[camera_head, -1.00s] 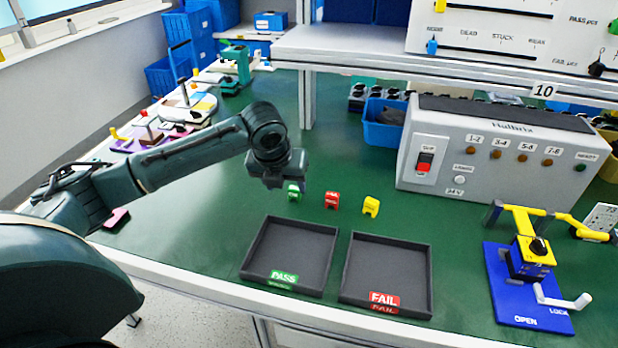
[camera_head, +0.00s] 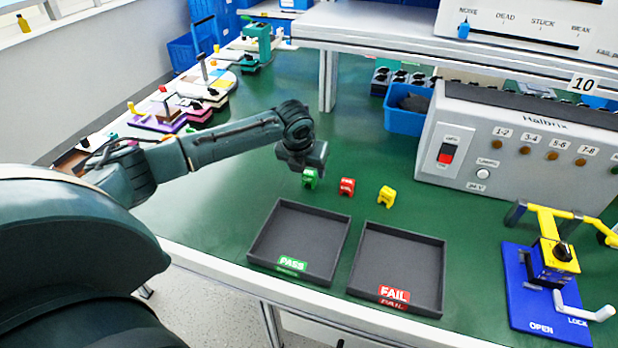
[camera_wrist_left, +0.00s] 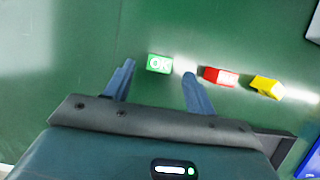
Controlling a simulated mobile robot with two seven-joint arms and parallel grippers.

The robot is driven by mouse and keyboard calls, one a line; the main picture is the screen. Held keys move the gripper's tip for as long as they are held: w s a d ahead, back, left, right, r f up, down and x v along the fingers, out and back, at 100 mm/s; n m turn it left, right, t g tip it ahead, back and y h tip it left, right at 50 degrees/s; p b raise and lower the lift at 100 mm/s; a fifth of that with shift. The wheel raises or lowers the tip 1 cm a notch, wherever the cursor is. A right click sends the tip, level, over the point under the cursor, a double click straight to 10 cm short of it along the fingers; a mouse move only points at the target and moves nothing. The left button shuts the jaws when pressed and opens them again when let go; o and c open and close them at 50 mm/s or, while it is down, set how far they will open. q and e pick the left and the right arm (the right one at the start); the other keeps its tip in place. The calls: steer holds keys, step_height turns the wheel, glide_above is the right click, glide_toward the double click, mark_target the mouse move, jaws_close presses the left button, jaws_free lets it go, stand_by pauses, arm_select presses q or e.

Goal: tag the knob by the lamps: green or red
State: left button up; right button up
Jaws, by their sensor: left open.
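My left gripper (camera_head: 304,172) is open above the green tag (camera_head: 310,179). In the left wrist view the green tag, marked OK (camera_wrist_left: 159,64), lies just beyond and between the open fingertips (camera_wrist_left: 158,72). A red tag (camera_head: 347,187) and a yellow tag (camera_head: 386,196) stand to its right. The knob (camera_head: 563,252) is black, on a yellow block in a blue fixture (camera_head: 520,300) marked OPEN and LOCK. The grey Halbrix tester (camera_head: 520,140) has amber lamps (camera_head: 525,150) labelled 1-2 to 7-8, which look dim. My right gripper is out of view.
Dark trays marked PASS (camera_head: 268,258) and FAIL (camera_head: 420,250) lie in front of the tags. A blue bin (camera_head: 403,122) stands beside the tester. A shelf post (camera_head: 328,80) rises behind.

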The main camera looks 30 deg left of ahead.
mark_target(308, 173)
arm_select(q)
steer(key=shift+x, duration=1.6)
steer(key=shift+c, duration=0.2)
steer(key=c, duration=1)
steer(key=shift+r, duration=0.1)
